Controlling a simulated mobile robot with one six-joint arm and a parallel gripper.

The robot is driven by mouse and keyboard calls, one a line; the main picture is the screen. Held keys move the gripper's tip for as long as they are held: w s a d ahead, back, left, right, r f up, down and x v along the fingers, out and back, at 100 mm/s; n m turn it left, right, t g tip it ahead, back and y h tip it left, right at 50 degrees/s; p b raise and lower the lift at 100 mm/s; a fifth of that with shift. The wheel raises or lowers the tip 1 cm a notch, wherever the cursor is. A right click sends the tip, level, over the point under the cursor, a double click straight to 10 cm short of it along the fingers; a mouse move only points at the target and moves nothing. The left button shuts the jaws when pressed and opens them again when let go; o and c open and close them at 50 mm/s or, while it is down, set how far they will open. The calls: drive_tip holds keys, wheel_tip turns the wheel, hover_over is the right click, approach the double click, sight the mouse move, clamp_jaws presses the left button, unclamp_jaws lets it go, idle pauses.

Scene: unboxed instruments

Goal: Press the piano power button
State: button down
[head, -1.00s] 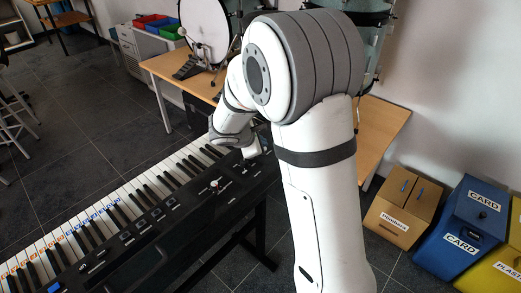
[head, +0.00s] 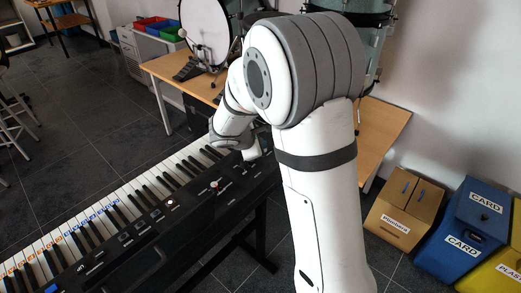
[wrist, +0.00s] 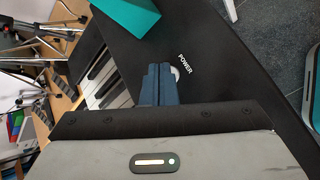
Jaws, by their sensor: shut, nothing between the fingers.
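The black electronic piano (head: 165,222) runs diagonally across the left and middle of the head view. In the wrist view, its black end panel (wrist: 200,45) carries a white POWER label (wrist: 186,64). A small pale round power button (wrist: 175,73) shows beside the label, partly hidden by my fingers. My gripper (wrist: 157,84) has its two blue-grey fingers shut together, with nothing between them. The fingertips are just beside the button in the picture; I cannot tell whether they touch it. In the head view my wrist is over the piano's far end, and the fingertips are hard to make out.
A teal block (wrist: 125,14) is at the panel's edge near the keys. A wooden desk (head: 380,138) and drums (head: 205,30) stand behind the piano. A cardboard box (head: 402,212) and blue bins (head: 468,235) are at right. Dark floor lies open at left.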

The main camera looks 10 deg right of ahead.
drive_tip(key=shift+r+p, duration=0.3)
drive_tip(key=shift+r, duration=0.3)
wheel_tip(320, 180, up, 6)
drive_tip(key=p, duration=0.4)
idle(0.4)
drive_tip(key=s+r+m+g+y, duration=0.1)
drive_tip(key=s+r+m+y, duration=0.2)
drive_tip(key=s+m, duration=0.5)
drive_tip(key=s+r+m+g+y, duration=0.2)
drive_tip(key=s+m, duration=0.7)
drive_tip(key=s, duration=1)
drive_tip(key=shift+s+r+g+y, duration=0.35)
drive_tip(key=shift+r+y, duration=0.3)
drive_tip(key=shift+y, duration=0.25)
